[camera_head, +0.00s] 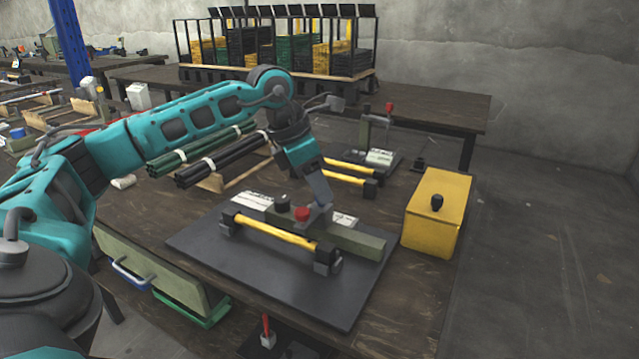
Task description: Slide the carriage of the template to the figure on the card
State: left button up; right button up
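The template stands on a dark flat board (205,252) on the near table. It has an olive-green bar (358,243), a yellow rail (272,232) in front with dark end blocks, a black knob (282,200) and a red knob (302,214). I cannot tell for certain which part is the carriage. White cards or labels show at the bar's left (252,199) and right (344,219); their figures are too small to read. My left gripper (322,205) points down just right of the red knob; whether it touches anything and its finger opening cannot be made out. My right gripper is not in view.
A yellow box (437,222) with a black knob stands right of the board. Behind are a second similar fixture (350,172), a red-handled press (376,130) and bundled dark rods (222,160). A rack of crates (275,72) stands farther back. The board's front is clear.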

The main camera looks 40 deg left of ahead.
pick_arm(q)
jog(key=shift+o, duration=0.9)
jog(key=p+v, duration=0.3)
jog(key=v, duration=1)
jog(key=shift+f, duration=0.1)
